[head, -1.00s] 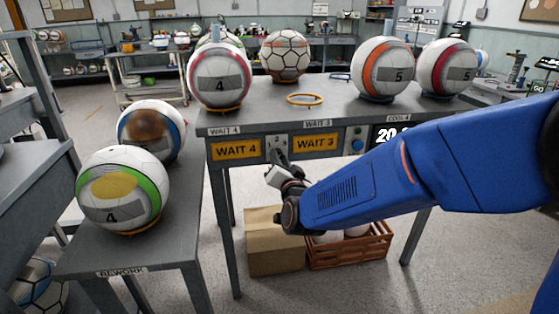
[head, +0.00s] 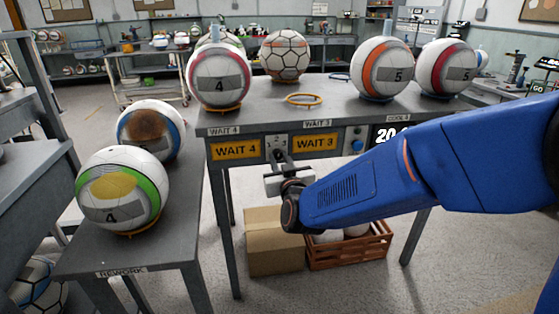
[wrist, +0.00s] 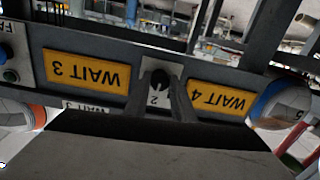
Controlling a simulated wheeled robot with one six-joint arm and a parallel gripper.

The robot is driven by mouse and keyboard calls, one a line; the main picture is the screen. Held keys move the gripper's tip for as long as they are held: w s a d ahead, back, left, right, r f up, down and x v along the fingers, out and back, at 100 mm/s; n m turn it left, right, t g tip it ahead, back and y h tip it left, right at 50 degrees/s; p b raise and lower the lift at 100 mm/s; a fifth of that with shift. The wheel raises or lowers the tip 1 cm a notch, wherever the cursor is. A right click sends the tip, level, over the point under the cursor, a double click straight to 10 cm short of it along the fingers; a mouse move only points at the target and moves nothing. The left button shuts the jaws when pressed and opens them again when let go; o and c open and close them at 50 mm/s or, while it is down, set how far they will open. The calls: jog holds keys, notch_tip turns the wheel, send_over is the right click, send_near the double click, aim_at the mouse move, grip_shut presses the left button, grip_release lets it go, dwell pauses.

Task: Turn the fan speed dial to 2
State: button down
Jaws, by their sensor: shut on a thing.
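The dial (wrist: 160,76) is a small dark knob on a pale plate between the yellow WAIT 3 (wrist: 85,72) and WAIT 4 (wrist: 218,98) signs, upside down in the wrist view. A "2" shows on the plate beside the fingers. My gripper (wrist: 163,84) is shut on the dial, and its fingers hide much of it, so I cannot read its pointer. In the head view my gripper (head: 279,155) reaches the table's front panel from below, and the dial plate (head: 277,141) shows just above it.
A blue button (head: 357,145) and a display sit right of WAIT 3. Balls rest on the grey table (head: 325,105) above and on the rework bench (head: 78,258) at left. A cardboard box (head: 272,250) and a crate (head: 350,258) stand on the floor beneath.

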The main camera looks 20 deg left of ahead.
jog(key=shift+n, duration=0.5)
jog(key=c, duration=1.5)
grip_release()
jog(key=v, duration=1.7)
jog(key=shift+s+d, duration=0.1)
jog(key=shift+s, duration=0.1)
